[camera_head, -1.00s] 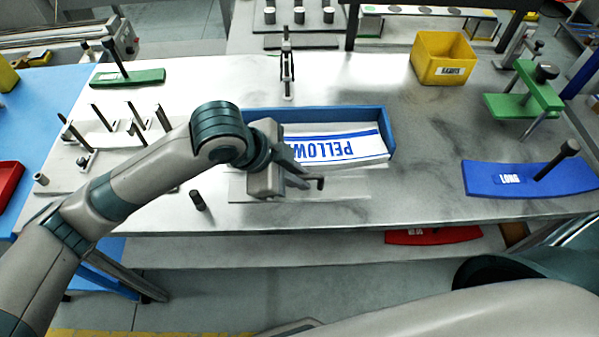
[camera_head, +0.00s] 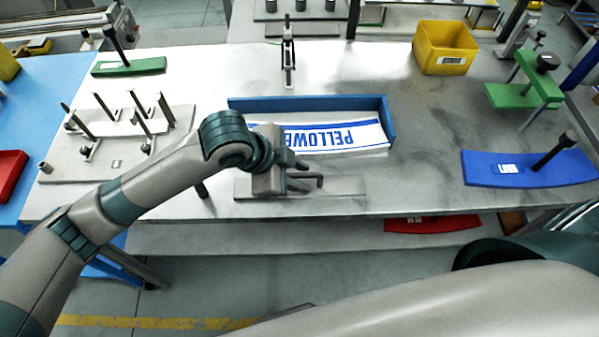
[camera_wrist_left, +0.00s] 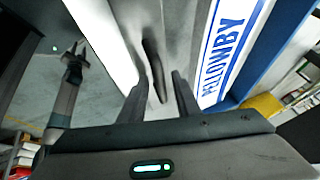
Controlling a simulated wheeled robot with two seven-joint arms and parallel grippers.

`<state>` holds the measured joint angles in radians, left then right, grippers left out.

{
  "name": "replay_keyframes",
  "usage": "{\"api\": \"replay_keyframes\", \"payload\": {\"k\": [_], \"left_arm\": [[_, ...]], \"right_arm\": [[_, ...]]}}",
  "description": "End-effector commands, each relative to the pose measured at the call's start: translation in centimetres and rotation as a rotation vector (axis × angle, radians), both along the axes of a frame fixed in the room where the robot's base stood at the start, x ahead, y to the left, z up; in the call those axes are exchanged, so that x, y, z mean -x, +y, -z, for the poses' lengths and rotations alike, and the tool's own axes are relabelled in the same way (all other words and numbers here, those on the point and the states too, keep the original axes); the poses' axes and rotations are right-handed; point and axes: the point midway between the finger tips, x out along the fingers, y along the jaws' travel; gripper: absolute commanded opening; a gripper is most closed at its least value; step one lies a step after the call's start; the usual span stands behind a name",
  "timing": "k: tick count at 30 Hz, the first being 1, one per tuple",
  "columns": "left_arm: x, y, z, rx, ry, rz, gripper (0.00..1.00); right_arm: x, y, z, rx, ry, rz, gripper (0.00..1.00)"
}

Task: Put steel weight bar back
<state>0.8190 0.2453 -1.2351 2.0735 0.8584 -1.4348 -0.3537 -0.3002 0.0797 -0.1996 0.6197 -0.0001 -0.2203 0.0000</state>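The steel weight bar (camera_head: 345,186) appears as a flat grey strip on the table, in front of the blue magazine (camera_head: 312,103); its left part is hidden by my gripper. A dark handle (camera_head: 319,180) stands up from its middle. My left gripper (camera_head: 300,176) is low over the bar, beside the handle. In the left wrist view the two fingers (camera_wrist_left: 157,100) are apart, and the dark handle (camera_wrist_left: 153,70) shows in the gap just beyond their tips. I see no firm contact. The magazine holds white labels (camera_head: 340,136) printed in blue.
A stand with several pins (camera_head: 120,165) is at the left. A green piece (camera_head: 130,67) lies behind it. A yellow bin (camera_head: 445,48), a green stand (camera_head: 522,96) and a blue curved piece (camera_head: 510,170) are at the right.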

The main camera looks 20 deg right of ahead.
Motion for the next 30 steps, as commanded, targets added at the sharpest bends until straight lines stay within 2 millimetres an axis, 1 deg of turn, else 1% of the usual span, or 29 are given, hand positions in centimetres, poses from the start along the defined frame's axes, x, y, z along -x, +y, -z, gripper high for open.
{"api": "replay_keyframes", "payload": {"k": [8,14,20,30], "left_arm": [[0.0,0.0,-0.1,0.0,0.0,0.0,0.29],[0.0,0.5,-1.1,0.001,-0.002,-0.001,0.29],[0.2,1.9,-3.4,0.002,-0.004,0.0,0.29],[0.7,5.0,-8.5,0.0,-0.004,0.0,0.29]], "right_arm": [[0.0,0.0,0.0,0.0,0.0,0.0,0.31],[0.0,0.0,0.2,0.0,0.0,0.0,0.31],[0.0,0.0,0.8,0.0,0.0,0.0,0.31],[0.0,0.0,1.7,0.0,-0.001,0.0,0.31]]}}
